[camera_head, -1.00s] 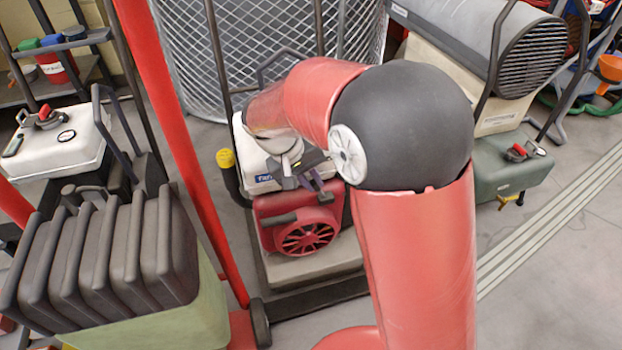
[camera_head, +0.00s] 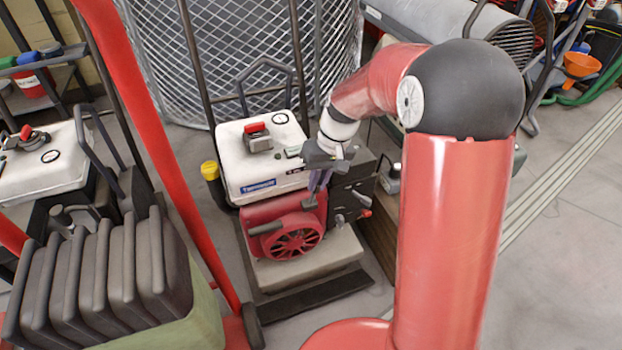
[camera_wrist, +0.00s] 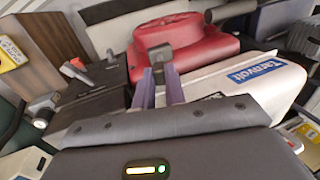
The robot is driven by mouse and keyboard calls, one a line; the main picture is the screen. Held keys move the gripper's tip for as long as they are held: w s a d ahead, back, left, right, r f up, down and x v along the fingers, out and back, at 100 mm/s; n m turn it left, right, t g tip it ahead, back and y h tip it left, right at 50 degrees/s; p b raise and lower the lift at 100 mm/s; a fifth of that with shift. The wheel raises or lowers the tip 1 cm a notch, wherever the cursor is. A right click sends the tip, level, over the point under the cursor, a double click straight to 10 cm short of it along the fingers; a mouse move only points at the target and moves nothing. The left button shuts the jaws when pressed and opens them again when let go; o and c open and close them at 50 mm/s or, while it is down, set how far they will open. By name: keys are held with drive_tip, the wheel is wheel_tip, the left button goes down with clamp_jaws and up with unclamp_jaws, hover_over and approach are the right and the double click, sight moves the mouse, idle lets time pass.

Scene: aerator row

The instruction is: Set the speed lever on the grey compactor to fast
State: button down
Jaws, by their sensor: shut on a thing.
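A machine with a white tank (camera_head: 265,172), a red finned engine housing (camera_head: 292,243), a dark side box (camera_head: 352,187) and a grey base (camera_head: 315,262) stands in the middle of the head view. I cannot tell surely that it is the grey compactor. My gripper (camera_head: 318,188) is at the right edge of the red housing. In the wrist view its two purple fingers (camera_wrist: 160,85) are shut on a dark grey lever knob (camera_wrist: 160,56) in front of the red housing. The lever's foot is hidden. Red-tipped levers (camera_wrist: 77,65) show on the dark box.
Another white tank (camera_head: 45,160) is further left. A mesh cage (camera_head: 240,60) is behind. Grey floor (camera_head: 565,260) is clear at right.

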drive_tip(key=shift+w+d+f+g+y, duration=0.15)
drive_tip(key=shift+d+f+g+y, duration=0.15)
drive_tip(key=shift+d+y, duration=0.4)
drive_tip(key=shift+a, duration=0.1)
drive_tip(key=c, duration=1.4)
unclamp_jaws()
drive_tip(key=shift+c, duration=0.2)
drive_tip(key=shift+r, duration=0.15)
drive_tip(key=s+v, duration=0.1)
drive_tip(key=v, duration=0.6)
drive_tip(key=shift+w+r, duration=0.25)
drive_tip(key=shift+w, duration=0.3)
